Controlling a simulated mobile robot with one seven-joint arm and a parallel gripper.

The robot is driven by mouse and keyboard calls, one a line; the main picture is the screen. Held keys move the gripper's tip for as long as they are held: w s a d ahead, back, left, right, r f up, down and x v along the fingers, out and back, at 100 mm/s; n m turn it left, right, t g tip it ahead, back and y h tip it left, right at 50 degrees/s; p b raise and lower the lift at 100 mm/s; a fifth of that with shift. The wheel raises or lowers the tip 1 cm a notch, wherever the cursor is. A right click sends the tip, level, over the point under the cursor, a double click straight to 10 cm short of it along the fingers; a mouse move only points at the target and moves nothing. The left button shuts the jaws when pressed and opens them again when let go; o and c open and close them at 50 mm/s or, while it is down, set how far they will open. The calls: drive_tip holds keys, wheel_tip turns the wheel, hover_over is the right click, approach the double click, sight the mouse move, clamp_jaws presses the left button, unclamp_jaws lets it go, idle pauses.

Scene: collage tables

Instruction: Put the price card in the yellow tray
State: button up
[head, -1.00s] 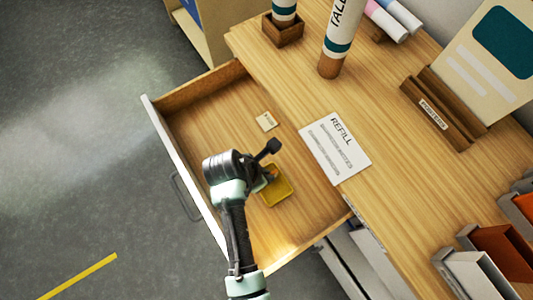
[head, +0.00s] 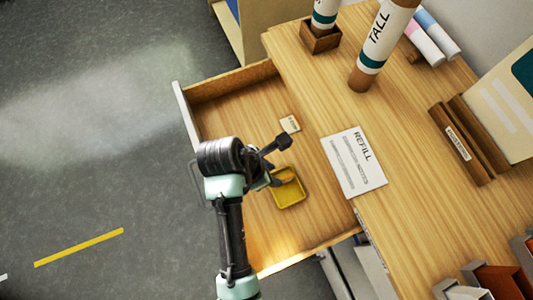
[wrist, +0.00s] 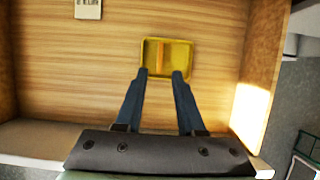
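The yellow tray (head: 290,204) lies on the floor of the open drawer; it also shows in the wrist view (wrist: 184,57), straight beyond my fingertips. A narrow orange piece (wrist: 160,56) is in the tray, between the lines of my fingers; it looks like a card seen nearly edge-on, and no print shows. My gripper (wrist: 161,74) is open at the tray's near edge, its fingers well clear of the orange piece on both sides. I cannot tell for sure which is the price card.
The drawer's front wall (head: 186,112) and side walls surround the tray. The cabinet top holds a REFILL sheet (head: 354,163), a TALL tube (head: 383,40) and a wooden holder (head: 468,145). Bare drawer floor lies between the cream card and the tray.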

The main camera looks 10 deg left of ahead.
drive_tip(key=w+a+r+m+t+y, duration=0.1)
drive_tip(key=w+r+m+t, duration=0.4)
drive_tip(key=r, duration=0.6)
drive_tip(key=w+r+m+t+y, duration=0.1)
drive_tip(key=w+r+m+t, duration=0.2)
drive_tip(key=w+r, duration=0.65)
drive_tip(key=w+a+r+m+t+y, duration=0.1)
drive_tip(key=w+r+m+t+y, duration=0.25)
drive_tip(key=r, duration=1.05)
wheel_tip(320, 180, up, 16)
drive_tip(key=s+d+m+t+h, duration=0.2)
drive_tip(key=d+m+t, duration=0.1)
drive_tip(key=m+t, duration=0.35)
drive_tip(key=s+d+r+m+t, duration=0.1)
drive_tip(key=s+r+m+t, duration=0.2)
drive_tip(key=s+r, duration=0.2)
drive_tip(key=s+d+r+m+t, duration=0.1)
drive_tip(key=s+r+m+t, duration=0.2)
drive_tip(key=r, duration=0.9)
drive_tip(key=s+m, duration=0.1)
drive_tip(key=s, duration=0.2)
drive_tip(key=shift+d+r+t, duration=0.25)
drive_tip(key=shift+d+t, duration=0.1)
drive_tip(key=shift+t, duration=0.05)
